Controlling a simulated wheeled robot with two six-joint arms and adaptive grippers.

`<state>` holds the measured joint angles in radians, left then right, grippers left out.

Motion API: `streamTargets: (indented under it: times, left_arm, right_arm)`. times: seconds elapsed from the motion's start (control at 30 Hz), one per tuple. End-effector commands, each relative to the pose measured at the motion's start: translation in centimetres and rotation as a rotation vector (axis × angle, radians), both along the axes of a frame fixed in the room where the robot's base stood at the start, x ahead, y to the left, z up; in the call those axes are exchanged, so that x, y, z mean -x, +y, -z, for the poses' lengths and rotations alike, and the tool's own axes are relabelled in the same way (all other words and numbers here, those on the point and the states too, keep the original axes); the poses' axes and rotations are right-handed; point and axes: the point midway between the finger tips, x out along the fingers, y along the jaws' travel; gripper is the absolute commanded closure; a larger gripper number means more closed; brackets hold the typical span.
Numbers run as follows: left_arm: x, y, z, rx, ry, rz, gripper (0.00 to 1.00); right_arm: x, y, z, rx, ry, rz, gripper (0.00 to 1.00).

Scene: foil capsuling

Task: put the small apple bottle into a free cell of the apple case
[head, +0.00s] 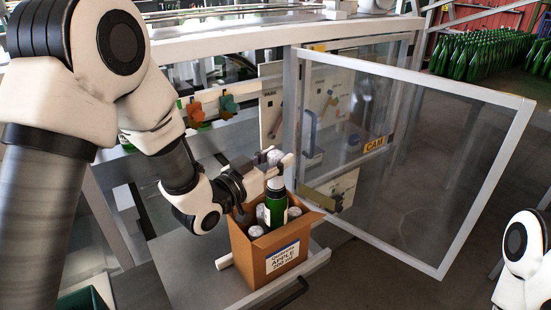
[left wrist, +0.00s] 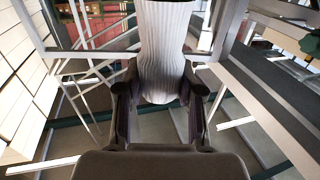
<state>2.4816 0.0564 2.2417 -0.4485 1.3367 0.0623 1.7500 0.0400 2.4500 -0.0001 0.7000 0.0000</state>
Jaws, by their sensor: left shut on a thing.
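My left gripper (head: 277,164) is shut on the pale, ribbed foil top of the small apple bottle, which fills the space between the fingers in the left wrist view (left wrist: 164,60). In the head view, the green bottle body (head: 276,203) stands upright just under the fingers. Its lower part is hidden inside the apple case (head: 265,263), an open brown carton with a white "APPLE" label. Other pale-topped bottles (head: 255,232) sit low in the case. The gripper hides the back cells, and I cannot tell which cell is free. My right gripper is out of view.
A framed clear door (head: 420,150) stands open to the right of the case. A machine frame with a glass front and a panel lies behind it. Many green bottles (head: 480,55) stand far back right. A rail (head: 300,275) runs beside the case.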

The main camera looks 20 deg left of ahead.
Motion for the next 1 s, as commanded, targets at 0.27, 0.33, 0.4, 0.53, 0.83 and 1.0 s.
streamTargets:
  times: [0.27, 0.33, 0.4, 0.53, 0.83, 1.0]
  left_arm:
    - [0.0, 0.0, 0.7, 0.000, -0.002, 0.000, 1.00]
    - [0.0, 0.0, 0.9, 0.000, -0.002, 0.000, 1.00]
    - [0.0, 0.0, 1.1, 0.000, -0.002, 0.000, 1.00]
    - [0.0, 0.0, 1.4, 0.001, -0.002, 0.000, 1.00]
    - [0.0, 0.0, 2.1, 0.000, -0.002, 0.000, 1.00]
    - [0.0, 0.0, 2.5, 0.000, -0.002, 0.000, 1.00]
  right_arm:
    - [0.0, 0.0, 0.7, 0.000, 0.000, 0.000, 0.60]
    - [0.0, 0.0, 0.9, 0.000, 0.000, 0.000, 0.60]
    - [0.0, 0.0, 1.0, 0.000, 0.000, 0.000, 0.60]
    - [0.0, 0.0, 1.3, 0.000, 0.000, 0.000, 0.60]
    - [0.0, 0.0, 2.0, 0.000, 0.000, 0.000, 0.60]
    - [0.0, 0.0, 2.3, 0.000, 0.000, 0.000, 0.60]
